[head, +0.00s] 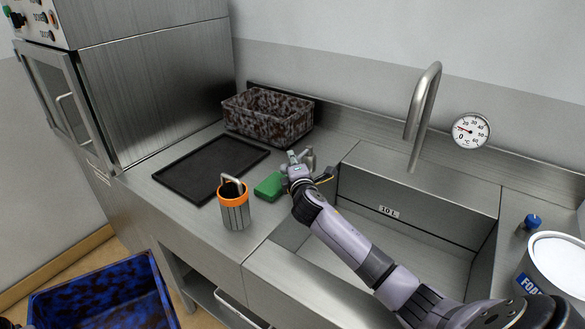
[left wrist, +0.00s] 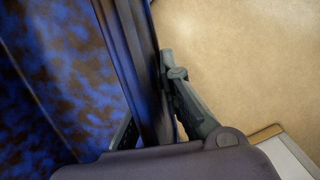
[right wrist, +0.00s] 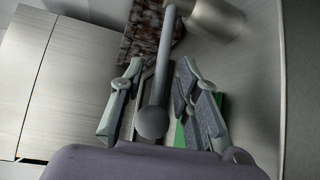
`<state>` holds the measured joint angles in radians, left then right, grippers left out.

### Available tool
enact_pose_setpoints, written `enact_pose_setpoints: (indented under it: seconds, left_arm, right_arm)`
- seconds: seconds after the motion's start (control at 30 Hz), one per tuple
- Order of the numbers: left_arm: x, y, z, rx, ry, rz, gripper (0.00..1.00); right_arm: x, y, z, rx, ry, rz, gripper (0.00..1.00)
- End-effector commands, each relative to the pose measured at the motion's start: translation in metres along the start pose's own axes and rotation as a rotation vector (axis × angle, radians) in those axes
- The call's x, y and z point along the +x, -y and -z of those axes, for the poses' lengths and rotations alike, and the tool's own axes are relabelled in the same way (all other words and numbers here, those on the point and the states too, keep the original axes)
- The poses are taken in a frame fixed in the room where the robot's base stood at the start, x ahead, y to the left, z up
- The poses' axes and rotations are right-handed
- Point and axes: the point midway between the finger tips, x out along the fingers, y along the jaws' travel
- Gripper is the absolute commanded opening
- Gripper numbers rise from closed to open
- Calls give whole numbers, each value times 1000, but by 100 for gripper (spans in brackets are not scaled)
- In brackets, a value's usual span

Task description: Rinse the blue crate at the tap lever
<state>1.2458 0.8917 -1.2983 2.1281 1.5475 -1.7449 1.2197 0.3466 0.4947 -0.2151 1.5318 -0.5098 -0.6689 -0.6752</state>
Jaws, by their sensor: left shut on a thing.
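The blue crate (head: 95,292), mottled with dark rusty stains, is at the lower left of the head view, low beside the counter and cut off by the picture edge. In the left wrist view my left gripper (left wrist: 160,90) is shut on the wall of the crate (left wrist: 50,75); one finger is mostly hidden behind it. My right gripper (head: 303,165) is over the counter left of the sink. In the right wrist view this gripper (right wrist: 160,85) is open, with the grey tap lever (right wrist: 152,118) and its rounded end between its fingers, without clear contact.
A tall curved spout (head: 425,100) stands over the empty sink (head: 400,235). A mottled dark crate (head: 268,118), a black tray (head: 200,168), a green block (head: 269,186) and an orange-rimmed container (head: 235,212) crowd the counter. A white tub (head: 556,262) stands at right.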

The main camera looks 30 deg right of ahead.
Motion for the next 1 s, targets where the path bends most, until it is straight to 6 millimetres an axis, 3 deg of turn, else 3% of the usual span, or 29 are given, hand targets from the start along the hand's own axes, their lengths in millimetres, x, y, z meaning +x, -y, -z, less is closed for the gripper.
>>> enact_pose_setpoints:
  seconds: [0.3, 0.77, 1.0]
  left_arm:
    - [0, 0, 0, 0, -1, -2, 0]
    - [0, 0, 0, 0, -1, -2, 0]
    - [0, 0, 0, 0, -1, -2, 0]
  right_arm:
    - [3, -1, 0, 0, 0, 0, 30]
    - [3, -2, 0, 2, -1, -2, 0]
    - [3, -3, 0, 4, -1, -4, 0]
